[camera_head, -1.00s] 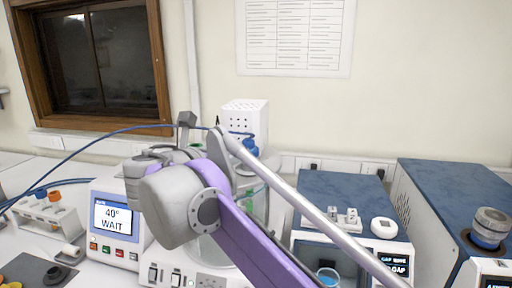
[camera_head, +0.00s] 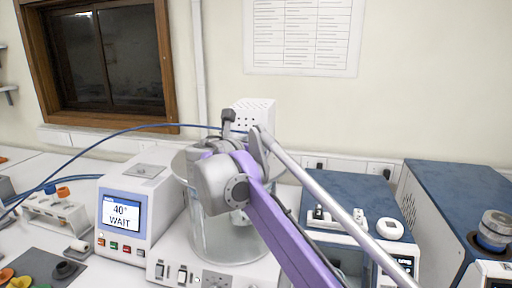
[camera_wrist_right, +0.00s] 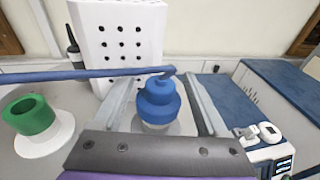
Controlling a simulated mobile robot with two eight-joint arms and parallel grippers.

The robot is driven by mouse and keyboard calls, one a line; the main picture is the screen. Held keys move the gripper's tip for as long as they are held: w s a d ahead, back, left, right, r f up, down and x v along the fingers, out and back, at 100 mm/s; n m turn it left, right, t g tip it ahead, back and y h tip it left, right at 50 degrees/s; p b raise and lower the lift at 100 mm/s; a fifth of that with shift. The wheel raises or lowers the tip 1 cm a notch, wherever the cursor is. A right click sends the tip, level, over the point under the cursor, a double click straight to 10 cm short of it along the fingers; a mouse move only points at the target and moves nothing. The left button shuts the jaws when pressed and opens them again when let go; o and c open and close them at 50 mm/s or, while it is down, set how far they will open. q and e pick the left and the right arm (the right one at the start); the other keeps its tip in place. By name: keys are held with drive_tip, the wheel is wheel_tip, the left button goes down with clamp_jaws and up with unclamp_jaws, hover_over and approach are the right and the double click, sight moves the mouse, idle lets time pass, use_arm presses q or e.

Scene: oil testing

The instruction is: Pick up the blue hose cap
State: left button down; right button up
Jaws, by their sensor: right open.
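The blue hose cap (camera_wrist_right: 159,101) is in the middle of the right wrist view, a stepped round cap with the blue hose (camera_wrist_right: 85,75) at its top. It sits upright over a pale round base. My right gripper (camera_wrist_right: 162,84) is open, with one grey finger to each side of the cap and a visible gap on both sides. Whether the fingers are level with the cap I cannot tell. In the head view my right wrist hides the cap, and the hose (camera_head: 120,131) runs off to the left. My left gripper is not in view.
A white perforated box (camera_wrist_right: 119,40) stands behind the cap. A green ring on a white base (camera_wrist_right: 30,115) is at the left. A heater unit reading 40° WAIT (camera_head: 122,213) stands left of my arm. Blue-topped machines (camera_head: 465,200) stand at the right.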

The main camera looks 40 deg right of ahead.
drive_tip(key=shift+c, duration=0.4)
clamp_jaws()
